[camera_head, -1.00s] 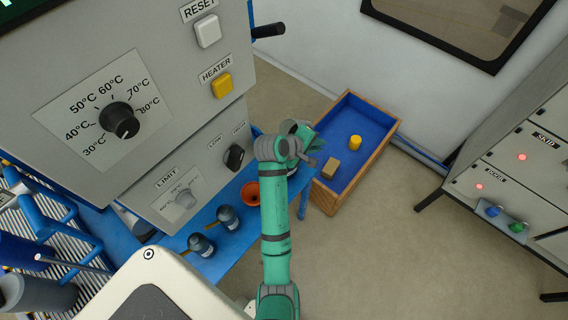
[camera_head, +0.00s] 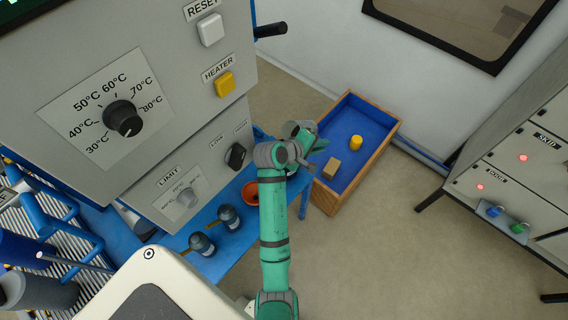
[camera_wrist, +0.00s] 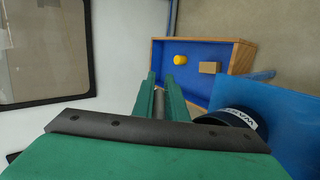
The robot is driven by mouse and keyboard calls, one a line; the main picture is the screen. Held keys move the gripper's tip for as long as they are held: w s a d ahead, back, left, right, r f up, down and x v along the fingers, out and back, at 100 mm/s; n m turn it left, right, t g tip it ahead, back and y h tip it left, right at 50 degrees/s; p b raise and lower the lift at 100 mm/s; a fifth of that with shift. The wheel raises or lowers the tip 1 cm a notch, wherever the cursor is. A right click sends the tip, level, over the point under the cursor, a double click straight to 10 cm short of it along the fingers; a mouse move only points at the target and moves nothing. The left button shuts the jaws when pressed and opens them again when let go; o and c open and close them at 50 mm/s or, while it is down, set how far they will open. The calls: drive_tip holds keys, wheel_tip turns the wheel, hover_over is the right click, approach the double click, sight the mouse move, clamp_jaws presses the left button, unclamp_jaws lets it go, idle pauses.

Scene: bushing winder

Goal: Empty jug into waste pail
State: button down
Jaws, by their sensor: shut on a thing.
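My gripper (camera_head: 312,148) is beyond the end of the blue bench, beside the wooden box. Its two green fingers (camera_wrist: 164,84) are close together in the wrist view, with a narrow grey piece between them. A grey rounded part by the hand (camera_head: 300,129) looks like the held jug, but the arm hides much of it, and its contents cannot be seen. The waste pail (camera_wrist: 232,117) is a dark round vessel with a partly readable white label, to the right of the fingers. In the head view an orange-rimmed opening (camera_head: 249,194) on the bench appears to be it, partly behind my arm.
Two dark jars (camera_head: 229,217) (camera_head: 201,244) stand on the blue bench (camera_head: 232,243). A blue-lined wooden box (camera_head: 368,117) on the floor holds a yellow cylinder (camera_head: 355,142) and a tan block (camera_head: 331,167). The grey control panel (camera_head: 78,105) rises close at left.

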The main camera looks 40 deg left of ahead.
drive_tip(key=shift+w, duration=0.25)
drive_tip(key=shift+s+a+r, duration=0.1)
drive_tip(key=shift+s+a, duration=0.4)
drive_tip(key=shift+s+a+r+t, duration=0.1)
drive_tip(key=shift+t, duration=0.2)
drive_tip(key=shift+w, duration=0.3)
drive_tip(key=shift+s+r+t, duration=0.2)
drive_tip(key=shift+s+t, duration=0.1)
idle(0.4)
drive_tip(key=shift+w+d, duration=0.15)
drive_tip(key=shift+d, duration=0.2)
